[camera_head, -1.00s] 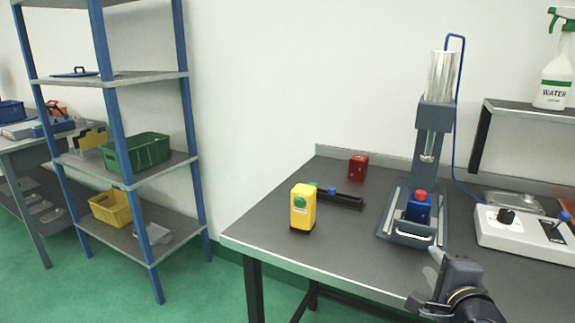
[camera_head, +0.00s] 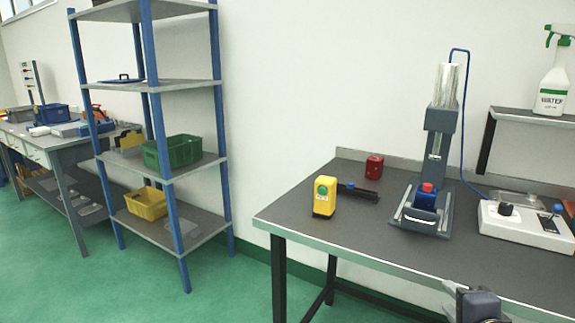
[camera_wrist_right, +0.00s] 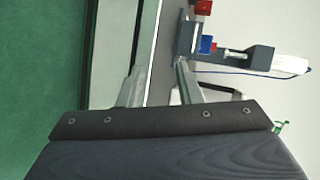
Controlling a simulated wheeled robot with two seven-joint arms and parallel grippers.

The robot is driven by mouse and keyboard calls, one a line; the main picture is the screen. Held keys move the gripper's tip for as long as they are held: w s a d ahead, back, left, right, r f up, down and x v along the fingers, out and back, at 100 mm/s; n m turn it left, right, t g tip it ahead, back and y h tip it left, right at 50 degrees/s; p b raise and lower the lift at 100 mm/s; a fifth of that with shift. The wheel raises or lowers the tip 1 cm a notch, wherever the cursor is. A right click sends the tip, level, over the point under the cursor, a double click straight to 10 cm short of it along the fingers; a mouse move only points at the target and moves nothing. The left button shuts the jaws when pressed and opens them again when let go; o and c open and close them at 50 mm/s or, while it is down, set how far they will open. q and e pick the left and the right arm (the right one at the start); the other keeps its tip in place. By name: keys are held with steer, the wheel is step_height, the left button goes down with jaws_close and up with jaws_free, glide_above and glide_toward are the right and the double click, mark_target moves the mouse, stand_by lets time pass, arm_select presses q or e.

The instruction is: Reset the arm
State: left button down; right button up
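My right gripper (camera_head: 462,298) is at the bottom edge of the head view, in front of the workbench's front edge, mostly cut off. In the right wrist view its two fingers (camera_wrist_right: 157,82) are apart with nothing held between them; the table edge shows between them. My left gripper is not in either view. The workbench (camera_head: 400,250) holds a yellow box with a green button (camera_head: 325,196), a red block (camera_head: 374,166), a black bar (camera_head: 357,192) and a grey test stand with a clear tube (camera_head: 437,150). The stand also shows in the right wrist view (camera_wrist_right: 235,58).
A white control box (camera_head: 525,225) sits right of the stand. A spray bottle (camera_head: 552,88) stands on a small raised shelf (camera_head: 530,116). A blue-post rack (camera_head: 158,130) with a green bin (camera_head: 180,151) and a yellow bin (camera_head: 146,203) stands left. Green floor is free between.

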steer(key=s+a+f+n+g+y, duration=0.3)
steer(key=s+a+f+n+g, duration=0.15)
steer(key=s+n, duration=0.4)
steer(key=s+a+f+n+g+y, duration=0.2)
steer(key=s+a+f+n+g, duration=0.3)
steer(key=s+n, duration=0.4)
step_height(320, 180, up, 15)
steer(key=m+p, duration=0.1)
steer(key=p, duration=1.4)
steer(key=shift+s+d+t+p, duration=0.3)
steer(key=shift+s+d+t, duration=0.05)
steer(key=shift+s+t, duration=0.1)
